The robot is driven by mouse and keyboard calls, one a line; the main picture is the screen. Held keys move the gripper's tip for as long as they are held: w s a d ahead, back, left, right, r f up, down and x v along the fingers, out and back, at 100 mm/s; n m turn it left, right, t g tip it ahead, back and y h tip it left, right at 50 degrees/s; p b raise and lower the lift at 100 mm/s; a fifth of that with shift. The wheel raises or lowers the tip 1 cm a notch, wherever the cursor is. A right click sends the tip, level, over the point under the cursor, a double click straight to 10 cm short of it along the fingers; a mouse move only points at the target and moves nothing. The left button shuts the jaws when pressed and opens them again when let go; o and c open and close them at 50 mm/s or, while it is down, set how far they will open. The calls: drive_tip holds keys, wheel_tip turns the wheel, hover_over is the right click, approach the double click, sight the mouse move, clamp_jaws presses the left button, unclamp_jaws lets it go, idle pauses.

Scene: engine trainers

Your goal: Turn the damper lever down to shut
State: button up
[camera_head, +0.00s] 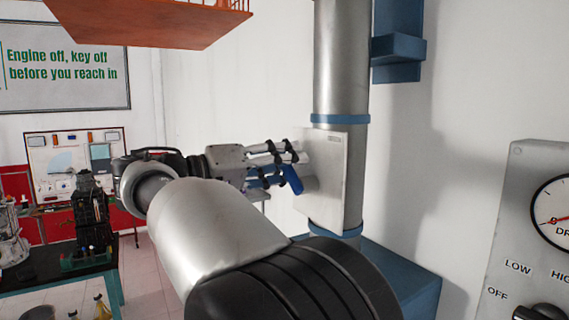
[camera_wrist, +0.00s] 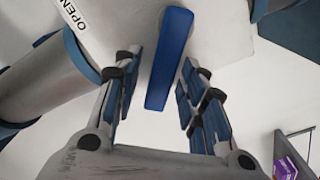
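The damper lever (camera_wrist: 170,60) is a blue bar on a pale metal plate (camera_wrist: 225,25) that carries the word OPEN. In the head view the plate (camera_head: 330,190) is fixed to a vertical metal duct, and the blue lever (camera_head: 292,180) sticks out at its left side, partly hidden by my fingers. My gripper (camera_head: 283,165) is at the plate's left side. In the wrist view my gripper (camera_wrist: 163,75) is open, with one finger on each side of the lever and visible gaps between. Whether a finger touches the lever cannot be told.
The metal duct (camera_head: 341,60) has blue bands and stands by a blue base (camera_head: 400,275). A grey panel with a gauge (camera_head: 500,230) is at the right. An orange shelf (camera_head: 150,25) hangs above left. A bench (camera_head: 60,280) with engine parts stands at the left.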

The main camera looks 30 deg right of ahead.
clamp_jaws()
idle(0.6)
